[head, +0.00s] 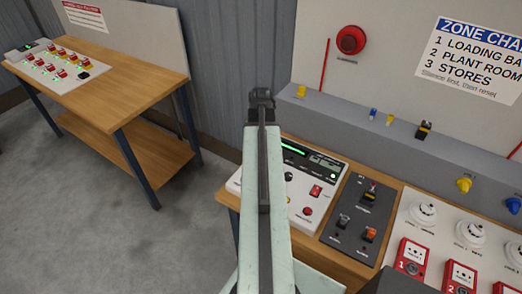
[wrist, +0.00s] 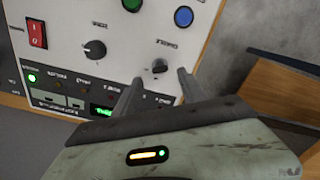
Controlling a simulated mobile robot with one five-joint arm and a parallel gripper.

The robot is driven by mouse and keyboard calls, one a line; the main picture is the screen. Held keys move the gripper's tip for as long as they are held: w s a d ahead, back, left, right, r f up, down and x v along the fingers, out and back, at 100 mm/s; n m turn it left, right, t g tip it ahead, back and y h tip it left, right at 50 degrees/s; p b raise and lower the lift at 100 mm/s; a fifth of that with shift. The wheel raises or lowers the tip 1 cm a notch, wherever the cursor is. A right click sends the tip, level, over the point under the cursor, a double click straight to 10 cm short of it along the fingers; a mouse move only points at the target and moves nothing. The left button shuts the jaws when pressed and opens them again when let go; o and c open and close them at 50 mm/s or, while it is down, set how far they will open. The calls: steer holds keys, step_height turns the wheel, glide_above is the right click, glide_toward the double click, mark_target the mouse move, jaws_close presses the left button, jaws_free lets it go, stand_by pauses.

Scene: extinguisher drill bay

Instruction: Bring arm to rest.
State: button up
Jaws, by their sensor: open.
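My gripper (wrist: 160,76) shows in the wrist view with its two dark fingers apart. Nothing is seen held between them. It is over a white control panel (wrist: 62,52), with a black knob (wrist: 160,66) showing just beyond the gap between the fingertips. I cannot tell whether the fingers touch the panel. In the head view my arm (head: 263,200) reaches up the middle of the picture and covers part of the same white panel (head: 318,185). The fingers cannot be made out there.
The panel also bears a red rocker switch (wrist: 36,33), a second knob (wrist: 94,50), a green button (wrist: 132,4) and a blue button (wrist: 184,16). Beside it are a dark switch box (head: 350,220) and red call points (head: 411,262). A wooden table (head: 125,95) stands left, with open floor before it.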

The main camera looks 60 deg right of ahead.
step_height(320, 180, up, 3)
steer(key=shift+p, duration=0.8)
steer(key=shift+f, duration=0.15)
